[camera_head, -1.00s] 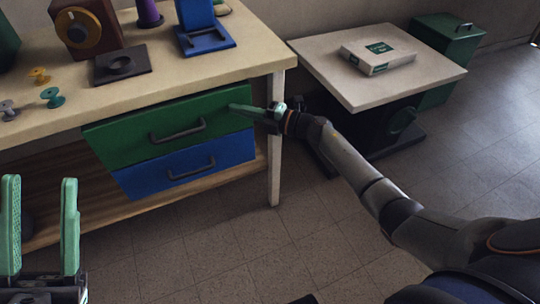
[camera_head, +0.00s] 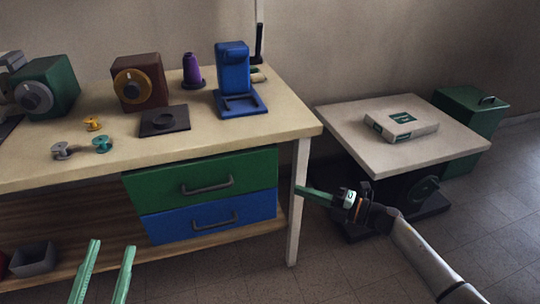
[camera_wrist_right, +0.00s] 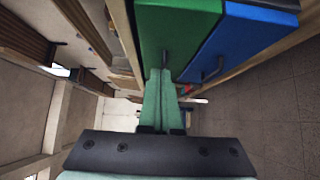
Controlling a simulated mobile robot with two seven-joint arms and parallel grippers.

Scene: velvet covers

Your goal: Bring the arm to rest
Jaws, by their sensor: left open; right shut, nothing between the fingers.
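My right gripper (camera_head: 318,194) is at the right in the head view, its green fingers shut together with nothing between them. It is beside the table's right front leg, apart from the drawers. In the right wrist view, its fingers (camera_wrist_right: 160,98) point toward the green drawer (camera_wrist_right: 165,30) and the blue drawer (camera_wrist_right: 245,40). My left gripper (camera_head: 105,272) is at the bottom left of the head view, its two green fingers apart and empty. Both the green drawer (camera_head: 240,173) and the blue drawer (camera_head: 240,213) look shut.
The worktable (camera_head: 220,137) carries a blue stand (camera_head: 233,70), a purple cone (camera_head: 192,72), a brown box with a dial (camera_head: 150,78) and several spools. A low side table (camera_head: 455,140) with a white box (camera_head: 400,125) stands right. Open floor lies in front.

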